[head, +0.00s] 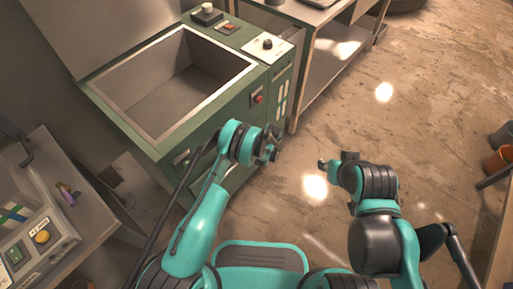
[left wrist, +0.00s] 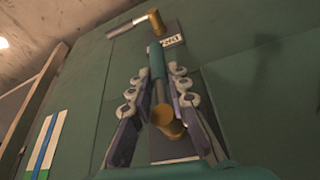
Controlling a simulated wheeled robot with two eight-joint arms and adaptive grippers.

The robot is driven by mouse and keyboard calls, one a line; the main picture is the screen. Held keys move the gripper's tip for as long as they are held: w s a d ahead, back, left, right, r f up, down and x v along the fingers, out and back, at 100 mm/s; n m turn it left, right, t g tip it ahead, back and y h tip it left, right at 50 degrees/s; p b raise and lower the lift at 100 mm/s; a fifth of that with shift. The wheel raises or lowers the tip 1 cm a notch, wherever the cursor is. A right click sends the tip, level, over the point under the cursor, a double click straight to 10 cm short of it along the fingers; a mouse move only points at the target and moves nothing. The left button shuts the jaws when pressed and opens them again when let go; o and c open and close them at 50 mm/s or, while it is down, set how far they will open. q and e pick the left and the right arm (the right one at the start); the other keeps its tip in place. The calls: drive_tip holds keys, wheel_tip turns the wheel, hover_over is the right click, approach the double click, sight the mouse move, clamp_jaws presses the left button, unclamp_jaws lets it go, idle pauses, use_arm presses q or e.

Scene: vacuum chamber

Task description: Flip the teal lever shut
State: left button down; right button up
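In the left wrist view a teal lever (left wrist: 157,62) with a brass end piece (left wrist: 166,121) stands against the green machine's front panel. My left gripper (left wrist: 158,84) has its two fingers spread, one on each side of the lever. I cannot tell whether either finger touches it. In the head view my left gripper (head: 270,150) is close to the machine's front, and the lever cannot be made out there. My right gripper (head: 328,163) hangs over the open floor, away from the machine. Its fingers are too small to read.
The green machine (head: 196,140) has an open basin on top and a red button (head: 258,98) on its front. A second brass fitting (left wrist: 156,22) with a pale rod sits above the lever. A grey bench (head: 78,215) is at left.

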use_arm(q)
drive_tip(key=shift+w+d+n+t+h, duration=0.1)
drive_tip(key=shift+w+n+t+h, duration=0.1)
drive_tip(key=shift+t+h, duration=0.3)
drive_tip(key=shift+w+d+n+t+h, duration=0.15)
drive_tip(key=shift+t+h, duration=0.15)
drive_tip(key=shift+t, duration=0.3)
drive_tip(key=c, duration=1.5)
unclamp_jaws()
drive_tip(key=shift+o, duration=0.2)
drive_tip(key=v, duration=1.2)
drive_tip(key=shift+a+r, duration=0.1)
